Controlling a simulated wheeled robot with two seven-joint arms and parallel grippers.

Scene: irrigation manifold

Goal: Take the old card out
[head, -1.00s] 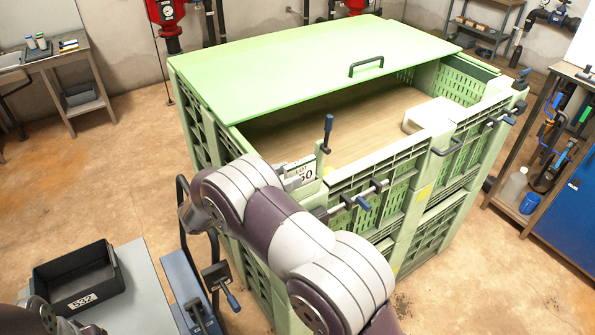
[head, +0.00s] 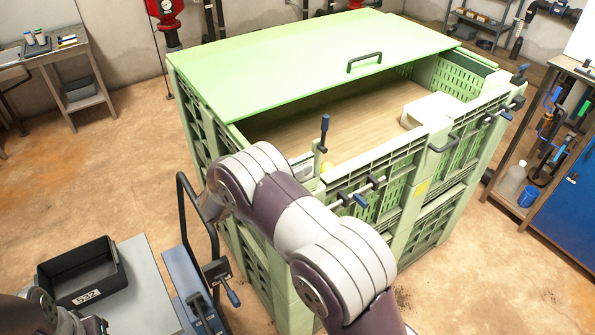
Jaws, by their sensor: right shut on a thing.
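The big green crate (head: 410,185) stands in the middle, its front rim facing me. A card holder (head: 302,167) sits at the rim's left part, and only a pale grey sliver of it shows past my right arm. The lettered face of the card is hidden. My right arm reaches in from the bottom right across the crate's front left corner. Only the dark wrist end of my right gripper (head: 210,206) shows; its fingers are hidden behind the arm. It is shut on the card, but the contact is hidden. Of my left arm, only links show at the lower left.
A black bin (head: 82,275) stands on a grey table (head: 150,290) at the lower left. A blue cart with a black handle (head: 195,290) is beside the crate. A clamp (head: 325,133) rises from the rim. A green lid (head: 310,50) covers the crate's back part.

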